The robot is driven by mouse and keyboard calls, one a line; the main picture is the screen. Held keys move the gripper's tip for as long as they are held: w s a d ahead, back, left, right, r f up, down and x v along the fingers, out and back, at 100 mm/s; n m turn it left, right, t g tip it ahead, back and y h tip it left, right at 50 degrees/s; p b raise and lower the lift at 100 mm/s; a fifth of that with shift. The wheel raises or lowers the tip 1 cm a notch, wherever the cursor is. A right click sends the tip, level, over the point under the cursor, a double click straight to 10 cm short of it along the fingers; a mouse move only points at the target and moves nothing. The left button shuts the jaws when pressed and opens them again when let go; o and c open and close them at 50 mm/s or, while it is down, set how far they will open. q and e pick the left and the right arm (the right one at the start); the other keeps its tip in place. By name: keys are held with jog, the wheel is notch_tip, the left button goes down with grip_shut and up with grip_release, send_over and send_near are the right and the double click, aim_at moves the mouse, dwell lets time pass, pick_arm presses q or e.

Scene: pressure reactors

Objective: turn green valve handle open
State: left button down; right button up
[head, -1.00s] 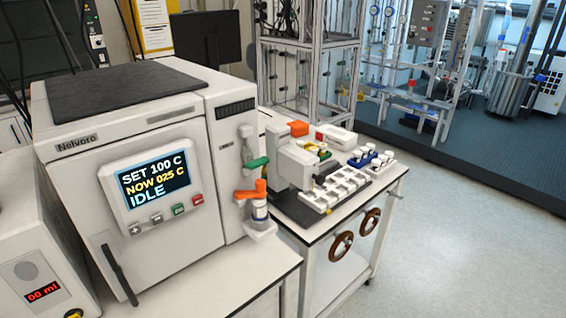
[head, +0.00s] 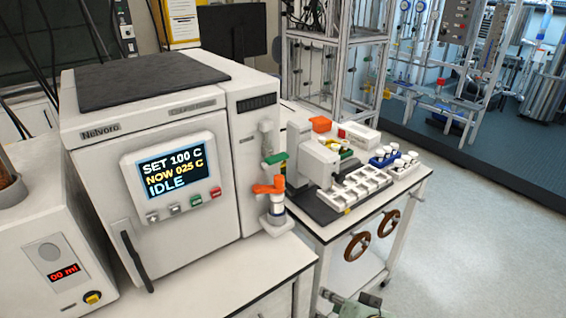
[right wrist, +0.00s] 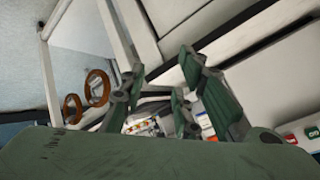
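The green valve handle (head: 275,158) is on the front of the white Nelvoro reactor (head: 100,140), at its right side. It lies roughly level across a grey valve body. An orange handle (head: 268,187) sits just below it, above a small vial (head: 277,208). My right gripper (head: 357,303) enters at the bottom edge of the head view, low and well apart from the handle. In the right wrist view my right gripper (right wrist: 163,75) has its green fingers spread with nothing held. I cannot make out the green handle there. My left gripper is not in view.
The reactor stands on a white bench (head: 235,270) with a clear front strip. A cart (head: 335,235) at right carries trays and vials, with two brown handwheels (head: 357,246) on its side. A white box with a red readout (head: 62,273) stands at left. Open floor lies at right.

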jog(key=w+a+r+m+t+y, duration=0.2)
jog(key=w+a+r, duration=0.1)
jog(key=w+r, duration=0.35)
jog(key=w+a+r+m+t+y, duration=0.2)
jog(key=w+a+r, duration=0.1)
jog(key=w+r, duration=0.3)
jog(key=m+t+y, duration=0.2)
jog(key=m+y, duration=0.1)
jog(key=m, duration=0.1)
send_near(280, 161)
jog(key=w, duration=0.1)
jog(key=p+x, duration=0.2)
jog(key=x, duration=0.6)
jog(key=shift+s+a+r, duration=0.1)
jog(key=shift+a, duration=0.15)
jog(key=shift+c, duration=0.5)
grip_shut()
